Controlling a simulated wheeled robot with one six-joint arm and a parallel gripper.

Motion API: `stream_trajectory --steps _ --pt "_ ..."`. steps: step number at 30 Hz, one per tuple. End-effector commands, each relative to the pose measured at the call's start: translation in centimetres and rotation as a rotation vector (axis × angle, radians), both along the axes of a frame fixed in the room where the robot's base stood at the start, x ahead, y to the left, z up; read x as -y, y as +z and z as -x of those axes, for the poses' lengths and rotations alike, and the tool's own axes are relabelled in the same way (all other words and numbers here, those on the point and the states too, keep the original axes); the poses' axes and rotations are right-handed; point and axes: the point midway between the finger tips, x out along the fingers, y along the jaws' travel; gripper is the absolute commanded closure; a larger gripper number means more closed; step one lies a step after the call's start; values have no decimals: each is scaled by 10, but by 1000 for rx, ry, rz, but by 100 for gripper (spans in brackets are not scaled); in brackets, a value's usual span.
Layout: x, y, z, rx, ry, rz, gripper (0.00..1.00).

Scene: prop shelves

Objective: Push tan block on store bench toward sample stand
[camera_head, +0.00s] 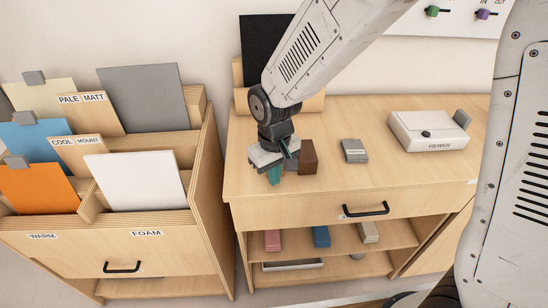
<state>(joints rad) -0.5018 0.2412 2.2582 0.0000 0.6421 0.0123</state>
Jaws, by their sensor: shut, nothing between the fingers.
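My gripper (276,172) is at the left front of the wooden bench top (250,185), pointing down, its teal fingers shut and empty. A dark brown block (308,157) stands upright just right of the gripper; I cannot tell whether they touch. Part of a grey thing shows between them, mostly hidden. No block on the bench top looks clearly tan. A beige block (369,232) lies on the open shelf below. A wooden stand (311,103) holding a black panel (257,38) is at the back left of the bench, partly hidden by my arm.
A small grey labelled block (354,151) and a white viewer box (427,131) sit right of the brown block. Pink (272,240) and blue (320,236) blocks lie on the shelf below. A panel rack (213,185) stands left. The bench's front centre is clear.

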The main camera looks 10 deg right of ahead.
Motion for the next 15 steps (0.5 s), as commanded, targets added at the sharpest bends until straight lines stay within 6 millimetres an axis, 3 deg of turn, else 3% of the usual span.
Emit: stream_trajectory --steps 15 --pt "0 -20 1 -2 0 1 100"
